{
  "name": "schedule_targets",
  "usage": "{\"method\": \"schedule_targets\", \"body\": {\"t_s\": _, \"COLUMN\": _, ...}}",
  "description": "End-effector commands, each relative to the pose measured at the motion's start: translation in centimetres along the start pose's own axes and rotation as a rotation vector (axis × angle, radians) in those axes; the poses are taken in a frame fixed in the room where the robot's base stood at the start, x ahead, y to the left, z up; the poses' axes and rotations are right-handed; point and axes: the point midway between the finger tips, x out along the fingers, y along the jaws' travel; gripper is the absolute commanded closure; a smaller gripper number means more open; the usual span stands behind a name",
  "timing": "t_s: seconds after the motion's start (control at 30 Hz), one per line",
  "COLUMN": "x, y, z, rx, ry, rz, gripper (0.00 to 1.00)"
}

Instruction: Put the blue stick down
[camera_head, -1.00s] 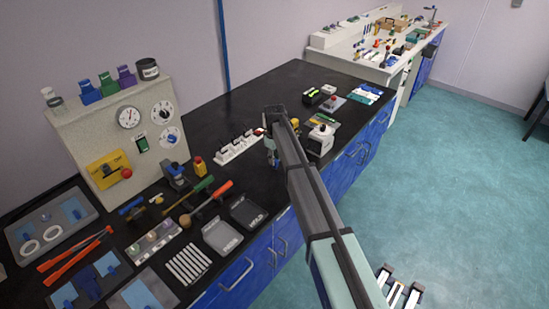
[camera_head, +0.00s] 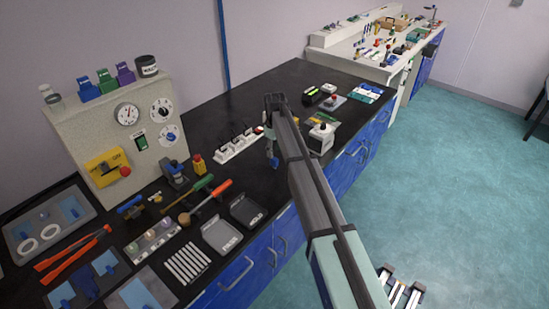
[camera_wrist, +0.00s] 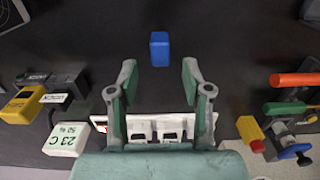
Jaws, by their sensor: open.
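The blue stick (camera_wrist: 160,48) shows in the wrist view as a small blue block on the black bench top. It lies just past the fingertips and in line with the gap between them. My gripper (camera_wrist: 159,66) is open, with a finger on each side and nothing between them. In the head view, a small blue piece (camera_head: 274,162) shows just below my gripper, near the bench's front half. I cannot tell from the head view exactly how it rests.
A white rack (camera_head: 238,148) stands left of my gripper. A white instrument (camera_head: 321,139) is to the right. Red and green handled tools (camera_head: 207,197) and two grey trays (camera_head: 222,235) lie at the lower left.

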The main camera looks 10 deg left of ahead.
Motion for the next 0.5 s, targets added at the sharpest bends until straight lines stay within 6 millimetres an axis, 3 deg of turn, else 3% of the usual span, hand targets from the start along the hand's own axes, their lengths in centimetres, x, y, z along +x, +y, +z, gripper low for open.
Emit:
{"method": "schedule_targets", "body": {"t_s": 0.3, "x": -5.7, "y": 0.1, "z": -0.1, "rx": 0.0, "ry": 0.001, "rz": 0.001, "gripper": 0.51}}
{"method": "schedule_targets", "body": {"t_s": 0.5, "x": -7.7, "y": 0.0, "z": 0.0, "rx": 0.0, "ry": 0.0, "rz": 0.0, "gripper": 0.51}}
